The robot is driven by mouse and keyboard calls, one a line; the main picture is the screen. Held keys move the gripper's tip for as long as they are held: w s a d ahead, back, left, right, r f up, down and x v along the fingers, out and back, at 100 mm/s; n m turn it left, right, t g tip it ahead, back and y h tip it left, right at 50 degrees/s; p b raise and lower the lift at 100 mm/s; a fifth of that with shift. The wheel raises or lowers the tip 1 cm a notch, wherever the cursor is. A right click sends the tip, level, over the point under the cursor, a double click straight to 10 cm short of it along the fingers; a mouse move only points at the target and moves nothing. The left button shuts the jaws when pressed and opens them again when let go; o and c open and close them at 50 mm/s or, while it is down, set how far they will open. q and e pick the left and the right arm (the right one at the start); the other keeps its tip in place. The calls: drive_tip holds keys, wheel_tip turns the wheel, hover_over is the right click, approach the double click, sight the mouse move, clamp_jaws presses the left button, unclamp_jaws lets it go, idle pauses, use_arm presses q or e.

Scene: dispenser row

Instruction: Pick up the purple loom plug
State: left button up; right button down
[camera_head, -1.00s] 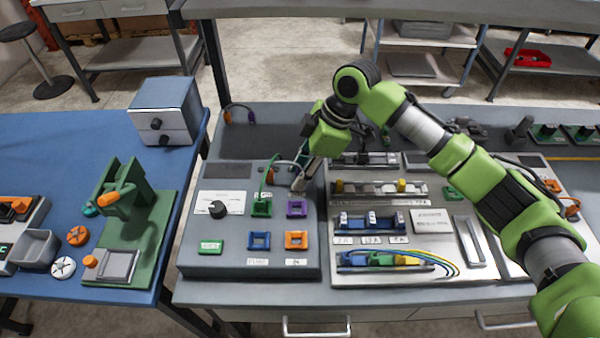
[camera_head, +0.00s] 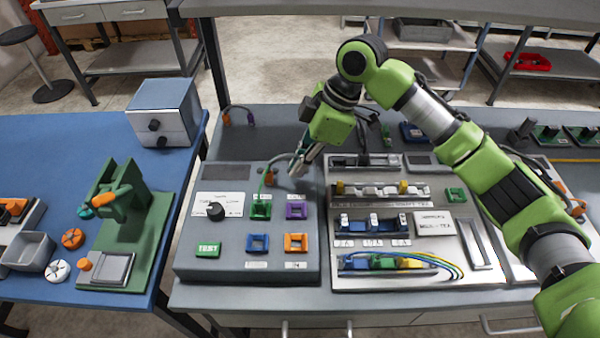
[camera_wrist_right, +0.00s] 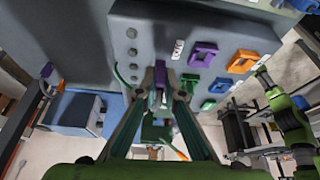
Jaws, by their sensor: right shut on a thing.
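My right gripper (camera_head: 298,168) is over the back right part of the grey test panel, pointing down. In the right wrist view its two fingers (camera_wrist_right: 160,92) are closed around a small purple plug (camera_wrist_right: 160,74), which shows between the fingertips. In the head view the fingers largely hide this plug. The purple square socket (camera_head: 296,210) is on the panel, in front of the gripper and apart from it; it also shows in the right wrist view (camera_wrist_right: 203,54). My left gripper is not in view.
Green (camera_head: 260,209), blue (camera_head: 258,243) and orange (camera_head: 296,243) sockets surround the purple one. An orange plug (camera_head: 269,178) and cables lie close to the gripper. Another purple cable end (camera_head: 251,118) is at the back. A steel connector fixture (camera_head: 430,275) stands right of the panel.

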drive_tip(key=s+r+b, duration=0.2)
drive_tip(key=s+r, duration=0.7)
drive_tip(key=s, duration=0.4)
drive_tip(key=shift+s+b, duration=0.15)
drive_tip(key=shift+b, duration=0.25)
